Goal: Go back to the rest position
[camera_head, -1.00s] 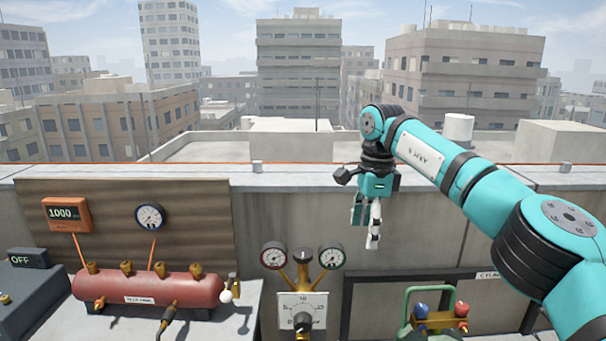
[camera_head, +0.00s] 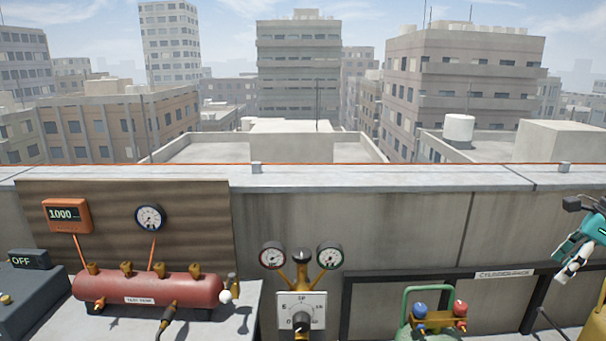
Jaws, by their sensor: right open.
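My right gripper (camera_head: 568,268) is at the right edge of the head view, in front of the parapet wall and to the right of the green cylinder. It points down and to the left, its fingers are open and nothing is between them. Most of my right arm is outside the picture. My left gripper does not show.
A red test tank (camera_head: 150,290) lies at the left below an orange 1000 display (camera_head: 67,215) and a round gauge (camera_head: 150,217). A two-gauge regulator with a dial plate (camera_head: 301,306) stands mid-front. A green cylinder (camera_head: 407,305) with blue and red knobs stands right, before a dark rack (camera_head: 385,281).

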